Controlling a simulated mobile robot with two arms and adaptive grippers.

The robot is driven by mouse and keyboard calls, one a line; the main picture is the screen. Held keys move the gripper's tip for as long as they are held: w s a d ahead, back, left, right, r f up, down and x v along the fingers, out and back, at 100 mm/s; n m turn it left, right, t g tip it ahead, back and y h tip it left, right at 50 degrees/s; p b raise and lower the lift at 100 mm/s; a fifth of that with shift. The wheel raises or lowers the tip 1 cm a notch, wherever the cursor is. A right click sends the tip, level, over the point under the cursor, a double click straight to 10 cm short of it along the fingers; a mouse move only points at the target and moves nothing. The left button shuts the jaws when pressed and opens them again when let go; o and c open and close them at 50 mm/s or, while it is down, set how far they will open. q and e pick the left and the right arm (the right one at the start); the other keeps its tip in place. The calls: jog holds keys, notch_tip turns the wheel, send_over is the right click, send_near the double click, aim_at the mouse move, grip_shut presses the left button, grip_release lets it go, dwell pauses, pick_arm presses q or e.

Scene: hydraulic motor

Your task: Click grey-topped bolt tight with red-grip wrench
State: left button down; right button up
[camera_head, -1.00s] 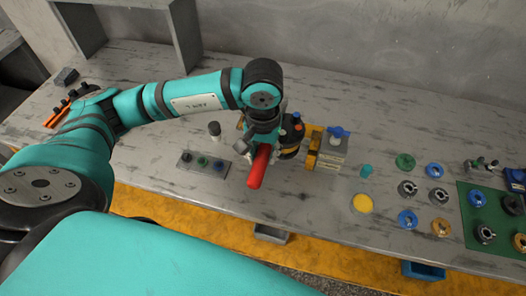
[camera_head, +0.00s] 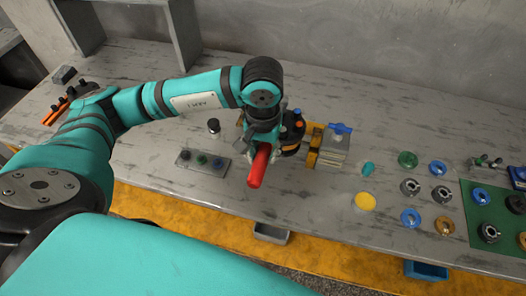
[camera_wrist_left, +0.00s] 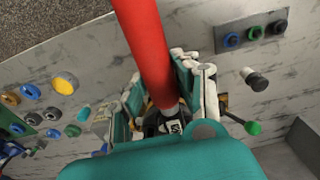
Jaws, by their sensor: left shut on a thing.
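The red-grip wrench (camera_head: 259,165) is in my left gripper (camera_head: 262,143), which is shut on it beside the dark motor (camera_head: 292,133). The red handle points toward the front edge of the table. In the left wrist view the red handle (camera_wrist_left: 150,45) runs up from between the fingers of the left gripper (camera_wrist_left: 168,95). An orange-topped bolt (camera_head: 298,124) and a blue-topped bolt (camera_head: 297,112) show on the motor. I cannot make out the grey-topped bolt or the wrench head; the gripper and arm cover that area. My right gripper is not in view.
A plate with black, green and blue pieces (camera_head: 203,163) lies left of the wrench, with a black-topped piece (camera_head: 213,126) behind it. A yellow clamp (camera_head: 315,140) and a blue-handled block (camera_head: 335,143) stand right of the motor. Coloured rings and a green mat (camera_head: 480,236) lie farther right.

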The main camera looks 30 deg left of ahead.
pick_arm(q)
jog(key=shift+s+f, duration=0.1)
jog(key=shift+f, duration=0.1)
jog(key=shift+a+b, duration=0.25)
jog(key=shift+b, duration=0.1)
jog(key=shift+s+a+m+b, duration=0.15)
jog(key=shift+a+m+b, duration=0.4)
jog(key=shift+a+b, duration=0.15)
jog(key=shift+s+a+m+b, duration=0.1)
jog(key=shift+a+m+b, duration=0.5)
jog(key=shift+a, duration=0.2)
jog(key=a+m+b, duration=0.2)
jog(key=a+b, duration=0.1)
jog(key=shift+w+a+r, duration=0.1)
jog(key=shift+w+a, duration=0.1)
jog(key=shift+a, duration=0.1)
dwell(0.4)
jog(key=shift+a, duration=0.15)
jog(key=shift+w+a+r+m+b, duration=0.1)
jog(key=shift+w+a+m+b, duration=0.15)
jog(key=shift+a+m+b, duration=0.5)
jog(key=shift+w+a+m+b, duration=0.25)
jog(key=shift+a+m+b, duration=0.25)
jog(key=shift+a, duration=0.35)
jog(key=shift+a, duration=0.1)
